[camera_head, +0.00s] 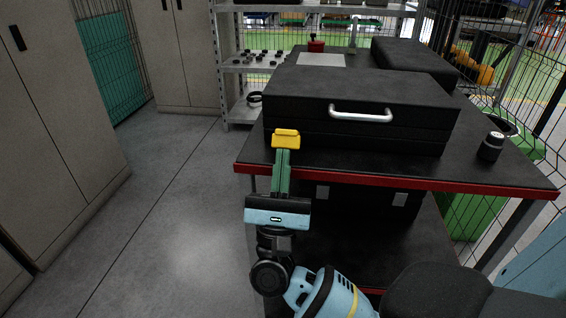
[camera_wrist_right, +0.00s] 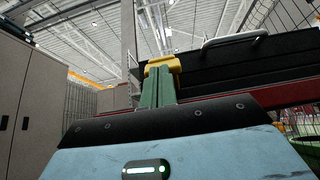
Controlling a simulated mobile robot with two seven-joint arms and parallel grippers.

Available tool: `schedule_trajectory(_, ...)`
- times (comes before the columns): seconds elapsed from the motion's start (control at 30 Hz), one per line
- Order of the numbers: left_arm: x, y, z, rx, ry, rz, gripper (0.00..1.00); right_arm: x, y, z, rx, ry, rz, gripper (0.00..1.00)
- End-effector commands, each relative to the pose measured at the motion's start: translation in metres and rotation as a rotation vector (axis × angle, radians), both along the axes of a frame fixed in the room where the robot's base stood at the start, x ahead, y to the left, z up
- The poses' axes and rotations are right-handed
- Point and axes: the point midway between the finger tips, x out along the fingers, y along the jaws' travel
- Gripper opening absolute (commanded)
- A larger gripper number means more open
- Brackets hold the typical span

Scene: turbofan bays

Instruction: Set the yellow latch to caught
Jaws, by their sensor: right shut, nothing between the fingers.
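The yellow latch (camera_head: 286,138) is on the front of the black case (camera_head: 375,98), near its left end. It also shows in the right wrist view (camera_wrist_right: 163,64), just past my fingertips. My right gripper (camera_head: 282,153) has green fingers, shut together with nothing between them. The tips are right at the latch's lower edge and hide part of it; I cannot tell whether they touch. Whether the latch is caught is not clear from these frames. The case lid lies flat and looks closed. My left gripper is out of view.
The case stands on a dark table with a red edge (camera_head: 420,183). A silver handle (camera_head: 361,114) is on the case front. A small black cylinder (camera_head: 491,146) stands to the right. Dark boxes sit on the lower shelf. The floor at left is clear.

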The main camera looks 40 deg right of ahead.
Motion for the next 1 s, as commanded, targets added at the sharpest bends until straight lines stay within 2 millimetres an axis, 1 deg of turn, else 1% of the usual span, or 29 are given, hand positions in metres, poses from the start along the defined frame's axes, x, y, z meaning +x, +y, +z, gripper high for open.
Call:
schedule_trajectory(0.27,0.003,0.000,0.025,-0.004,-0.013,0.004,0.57,-0.002,0.001,0.018,0.107,0.081,0.001,0.00)
schedule_trajectory(0.4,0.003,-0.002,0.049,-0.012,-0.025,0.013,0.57,-0.002,0.002,0.031,0.204,0.160,0.002,0.00)
schedule_trajectory(0.53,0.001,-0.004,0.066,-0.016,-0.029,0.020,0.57,-0.002,0.001,0.042,0.299,0.238,0.003,0.00)
schedule_trajectory(0.63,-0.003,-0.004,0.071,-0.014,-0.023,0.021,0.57,-0.001,0.000,0.048,0.373,0.299,0.003,0.00)
schedule_trajectory(0.83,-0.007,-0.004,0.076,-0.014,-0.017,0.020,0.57,0.003,-0.004,0.056,0.363,0.306,0.000,0.00)
schedule_trajectory(1.0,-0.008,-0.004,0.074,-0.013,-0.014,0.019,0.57,0.004,-0.004,0.053,0.362,0.309,0.000,0.00)
